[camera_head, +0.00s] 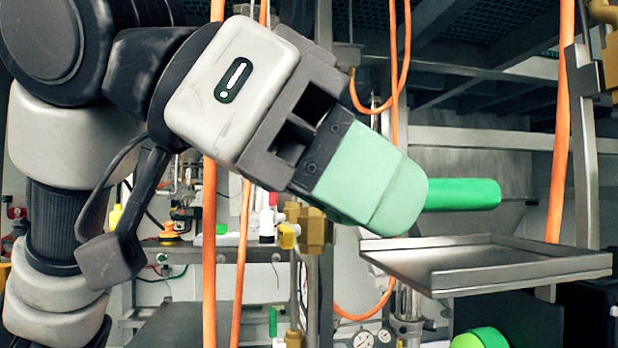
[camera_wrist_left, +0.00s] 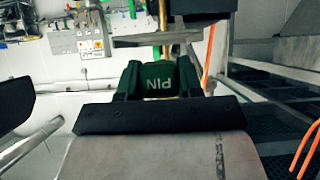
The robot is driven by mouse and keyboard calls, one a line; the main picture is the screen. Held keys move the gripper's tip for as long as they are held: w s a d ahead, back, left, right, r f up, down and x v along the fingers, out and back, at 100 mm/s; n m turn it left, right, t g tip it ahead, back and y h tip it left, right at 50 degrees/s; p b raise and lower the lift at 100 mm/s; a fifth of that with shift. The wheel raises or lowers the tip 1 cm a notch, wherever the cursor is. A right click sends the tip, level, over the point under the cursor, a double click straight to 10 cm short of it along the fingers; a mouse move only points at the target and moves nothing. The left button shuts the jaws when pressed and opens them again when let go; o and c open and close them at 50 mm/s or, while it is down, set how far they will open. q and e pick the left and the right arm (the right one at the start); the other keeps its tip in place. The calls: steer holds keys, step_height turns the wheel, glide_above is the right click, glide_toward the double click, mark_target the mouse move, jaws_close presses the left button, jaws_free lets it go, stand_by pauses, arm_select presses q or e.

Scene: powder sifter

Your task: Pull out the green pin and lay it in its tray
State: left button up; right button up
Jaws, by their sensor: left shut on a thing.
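The green pin (camera_head: 462,194) is a bright green rod that sticks out to the right from my left gripper (camera_head: 402,200) in the head view. The gripper has mint-green finger pads and is shut on the pin. The pin is held about level, above the back left part of a shallow metal tray (camera_head: 515,268), apart from it. In the left wrist view a dark green block of the pin (camera_wrist_left: 160,80), with an upside-down "PIN" label, sits between the two fingers. The pads hide the gripped part in the head view. My right gripper is not in view.
The tray looks empty. Orange hoses (camera_head: 560,130) hang to its right and behind the gripper. A brass valve (camera_head: 312,230) stands below my left wrist. A round green object (camera_head: 480,339) shows at the bottom edge. Metal frames fill the background.

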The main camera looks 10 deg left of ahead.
arm_select(q)
steer(key=d, duration=0.1)
steer(key=w+d, duration=0.1)
steer(key=d, duration=0.1)
steer(key=shift+d+f, duration=0.1)
steer(key=shift+f+b, duration=0.45)
steer(key=shift+f, duration=0.3)
steer(key=shift+f, duration=0.1)
steer(key=o, duration=1.1)
steer(key=shift+f, duration=0.1)
steer(key=shift+c, duration=0.2)
steer(key=shift+s+a+r+b, duration=0.1)
steer(key=shift+a+r+b, duration=0.1)
steer(key=shift+a+b, duration=0.15)
steer(key=b+v, duration=0.2)
steer(key=v, duration=0.8)
steer(key=shift+r, duration=0.35)
